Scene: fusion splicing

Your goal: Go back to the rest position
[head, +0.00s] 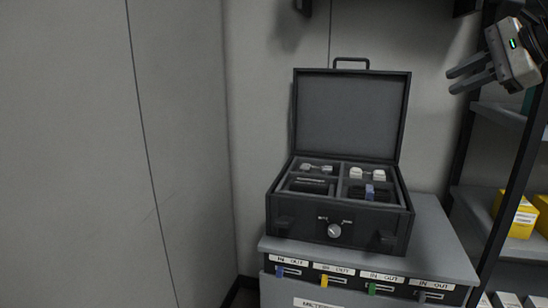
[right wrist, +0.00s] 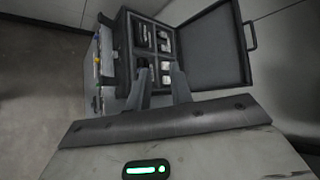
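My right gripper (head: 450,82) is raised at the upper right of the head view, well above and to the right of the open case. Its two fingers are apart with nothing between them. The right wrist view also shows the fingers (right wrist: 159,72) spread, with the case behind them. My left gripper is in neither view. The dark case (head: 290,225) stands on a grey cabinet with its lid (head: 350,115) up. Its compartments hold small white parts (head: 367,174), dark parts and a blue piece (head: 369,192).
The grey cabinet (head: 440,240) has a labelled front with several coloured tabs. A shelf rack (head: 505,112) with yellow boxes (head: 520,216) stands at the right, close to my right arm. Bare wall panels (head: 80,150) fill the left and back.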

